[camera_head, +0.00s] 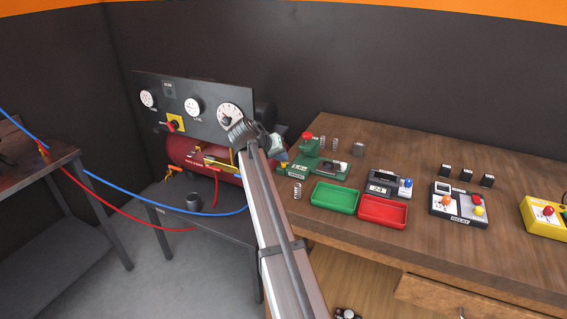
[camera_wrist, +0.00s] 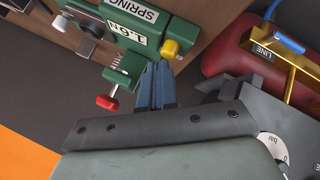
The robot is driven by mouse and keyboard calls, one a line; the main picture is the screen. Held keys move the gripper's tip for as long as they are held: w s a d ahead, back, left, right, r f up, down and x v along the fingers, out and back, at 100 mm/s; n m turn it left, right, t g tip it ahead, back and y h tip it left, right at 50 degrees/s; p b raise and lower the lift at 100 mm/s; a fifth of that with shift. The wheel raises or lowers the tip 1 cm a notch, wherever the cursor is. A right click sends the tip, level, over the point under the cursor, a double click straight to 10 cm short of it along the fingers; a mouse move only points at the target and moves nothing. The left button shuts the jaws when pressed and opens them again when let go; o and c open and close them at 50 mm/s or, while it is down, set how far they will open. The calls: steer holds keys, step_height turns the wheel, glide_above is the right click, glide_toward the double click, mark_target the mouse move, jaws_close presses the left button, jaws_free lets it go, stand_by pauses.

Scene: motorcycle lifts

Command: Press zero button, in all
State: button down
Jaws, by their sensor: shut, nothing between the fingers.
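The green spring tester (camera_head: 318,167) stands at the left end of the wooden bench. It has a red knob and a yellow button. In the wrist view, the tester (camera_wrist: 150,32) carries a SPRING label and a small white readout plate. Its yellow button (camera_wrist: 171,48) is at its near corner. My gripper (camera_wrist: 157,68) is shut and empty, with its blue fingertips close to the yellow button. I cannot tell whether they touch it. In the head view, my gripper (camera_head: 283,168) is at the tester's left end, partly behind my arm. No label names a zero button.
A green tray (camera_head: 334,208) and a red tray (camera_head: 405,214) lie in front of the tester. To the right are a device with a blue button (camera_head: 406,183), a relay tester (camera_head: 458,220) and a yellow box (camera_head: 545,232). A red compressor (camera_head: 184,152) stands left.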

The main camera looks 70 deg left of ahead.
steer(key=shift+f, duration=0.25)
steer(key=shift+r, duration=0.15)
stand_by(0.4)
steer(key=shift+r, duration=0.8)
steer(key=shift+r, duration=0.15)
step_height(320, 180, up, 5)
steer(key=shift+f, duration=0.15)
stand_by(0.4)
stand_by(0.6)
